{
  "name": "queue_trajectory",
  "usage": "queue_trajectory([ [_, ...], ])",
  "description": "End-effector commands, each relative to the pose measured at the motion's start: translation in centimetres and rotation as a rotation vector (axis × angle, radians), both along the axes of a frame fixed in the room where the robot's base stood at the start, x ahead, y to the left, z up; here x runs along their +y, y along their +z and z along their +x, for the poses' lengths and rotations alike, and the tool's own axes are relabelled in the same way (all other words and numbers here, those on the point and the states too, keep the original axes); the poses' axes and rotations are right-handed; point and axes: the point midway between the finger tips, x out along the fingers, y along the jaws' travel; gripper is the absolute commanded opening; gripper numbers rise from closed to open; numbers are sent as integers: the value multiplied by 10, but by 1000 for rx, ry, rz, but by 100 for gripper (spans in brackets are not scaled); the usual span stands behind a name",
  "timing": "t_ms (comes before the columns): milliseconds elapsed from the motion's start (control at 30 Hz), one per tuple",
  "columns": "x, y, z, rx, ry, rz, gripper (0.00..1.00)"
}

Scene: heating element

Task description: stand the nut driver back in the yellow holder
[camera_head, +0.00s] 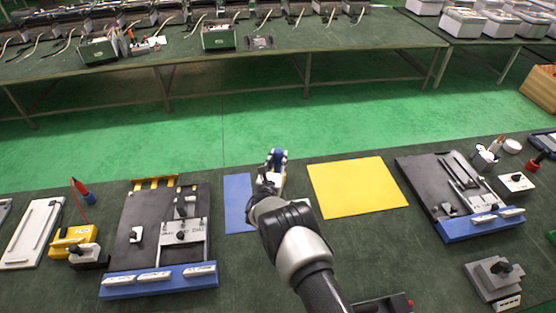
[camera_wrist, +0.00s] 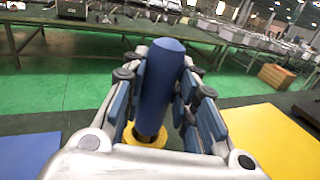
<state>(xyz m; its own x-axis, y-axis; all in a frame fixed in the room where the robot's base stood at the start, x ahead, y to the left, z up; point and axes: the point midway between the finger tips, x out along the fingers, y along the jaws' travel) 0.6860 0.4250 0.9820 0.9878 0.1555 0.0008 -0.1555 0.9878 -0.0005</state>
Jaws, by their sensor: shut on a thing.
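The nut driver shows as a thick blue handle (camera_wrist: 158,88) in the wrist view, roughly upright with a slight tilt. My gripper (camera_wrist: 158,92) is shut on this handle, with a blue-padded finger on each side. In the head view the handle's blue top (camera_head: 278,156) shows at my gripper (camera_head: 272,178), above the bench. A yellow round piece, seemingly the yellow holder (camera_wrist: 146,139), shows low around the handle's bottom end in the wrist view. My gripper hides it in the head view. The driver's shaft is hidden, and I cannot tell whether it is inside the holder.
A blue mat (camera_head: 238,203) lies left of my gripper and a yellow mat (camera_head: 357,187) right of it. A black fixture board (camera_head: 150,225) stands farther left, another (camera_head: 428,192) at the right. A red-and-blue tool (camera_head: 83,190) stands at far left.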

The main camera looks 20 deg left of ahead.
Motion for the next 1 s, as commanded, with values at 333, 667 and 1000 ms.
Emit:
queue_trajectory([
  [333, 1, -2, 1, -4, 0, 2, 33],
  [667, 0, -4, 0, -1, 0, 0, 50],
  [1000, 0, -6, -5, 2, 1, 0, 50],
])
